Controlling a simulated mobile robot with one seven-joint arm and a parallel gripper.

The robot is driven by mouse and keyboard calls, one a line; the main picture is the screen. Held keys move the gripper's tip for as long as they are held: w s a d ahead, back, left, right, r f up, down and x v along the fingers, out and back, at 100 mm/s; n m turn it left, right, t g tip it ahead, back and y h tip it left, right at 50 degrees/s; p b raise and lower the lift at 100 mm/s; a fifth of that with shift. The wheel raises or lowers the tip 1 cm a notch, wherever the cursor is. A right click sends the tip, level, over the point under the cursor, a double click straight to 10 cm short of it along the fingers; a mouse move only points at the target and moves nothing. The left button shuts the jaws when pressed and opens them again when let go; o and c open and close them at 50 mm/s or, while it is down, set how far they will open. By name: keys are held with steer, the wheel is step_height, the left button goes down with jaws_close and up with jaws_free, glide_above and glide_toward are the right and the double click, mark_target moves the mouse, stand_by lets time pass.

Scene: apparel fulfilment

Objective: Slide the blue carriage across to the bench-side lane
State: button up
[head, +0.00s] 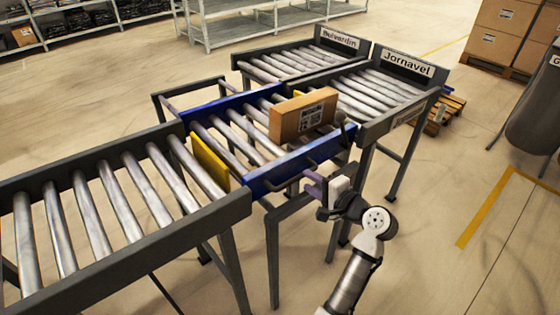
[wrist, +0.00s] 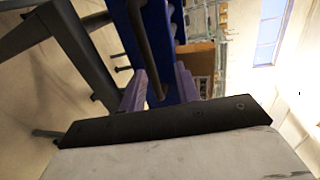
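The blue carriage (head: 262,184) is a roller bed with blue side rails in the middle of the head view. It stands between the left conveyor and the Jornavel lane (head: 385,92), roughly in line with both. A brown carton (head: 303,115) rests on its rollers. My gripper (head: 313,183) is at the carriage's near side. In the wrist view its two purple fingers (wrist: 160,90) are apart, with a dark handle bar (wrist: 144,45) between them. I cannot tell whether either finger touches the bar. The blue rail (wrist: 160,35) shows behind it.
The grey roller conveyor (head: 110,200) fills the left. Yellow plates (head: 210,162) stand at the carriage ends. The carriage's frame (head: 170,92) extends empty towards the back. Open floor lies at right.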

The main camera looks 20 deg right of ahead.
mark_target(285, 170)
steer(key=p+x, duration=0.2)
steer(key=x, duration=1.1)
steer(key=shift+w+a+f+p, duration=0.15)
steer(key=shift+w+a+p, duration=0.1)
steer(key=shift+p, duration=0.15)
jaws_close()
steer(key=shift+f, duration=0.1)
